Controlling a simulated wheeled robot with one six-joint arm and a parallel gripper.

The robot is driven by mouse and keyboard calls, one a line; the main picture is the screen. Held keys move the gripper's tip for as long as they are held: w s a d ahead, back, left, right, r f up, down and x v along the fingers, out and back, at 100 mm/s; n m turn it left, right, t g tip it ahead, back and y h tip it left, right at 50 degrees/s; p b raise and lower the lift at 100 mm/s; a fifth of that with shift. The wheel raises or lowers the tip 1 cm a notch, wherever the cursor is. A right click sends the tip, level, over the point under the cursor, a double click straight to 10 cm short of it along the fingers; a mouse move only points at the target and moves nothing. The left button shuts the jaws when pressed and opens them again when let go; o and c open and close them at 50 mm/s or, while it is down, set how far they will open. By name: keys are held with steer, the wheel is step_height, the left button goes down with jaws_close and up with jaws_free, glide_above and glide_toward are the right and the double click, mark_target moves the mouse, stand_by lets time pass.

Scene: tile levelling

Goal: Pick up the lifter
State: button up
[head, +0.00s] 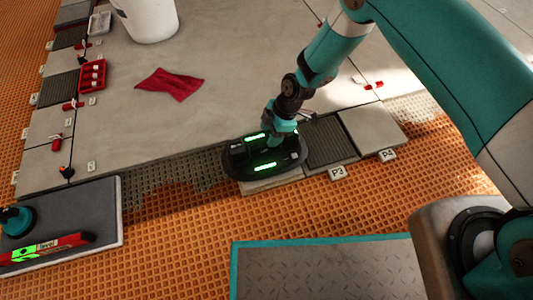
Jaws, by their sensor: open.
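The lifter appears to be the black oval device (243,169) with two lit green displays. It lies flat over a pale tile at the edge of the tiled floor, just left of the P3 marker. My gripper (275,130) is directly above it, pointing down, with its jaws open around or just over the lifter's top. The fingertips are partly hidden against the dark body, so I cannot tell whether they touch it.
A grey slab (75,205) at left bears a teal-topped tool (17,221) and a red level (45,248). A white bucket (148,18), red cloth (170,84) and red tray (92,75) are on the tiles. Orange matting (185,240) lies in front.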

mark_target(267, 138)
steer(key=shift+b+x, duration=2.25)
steer(key=shift+x, duration=0.45)
steer(key=shift+w+r, duration=0.1)
steer(key=shift+f, duration=0.25)
steer(key=c, duration=0.9)
steer(key=shift+r, duration=0.1)
jaws_close()
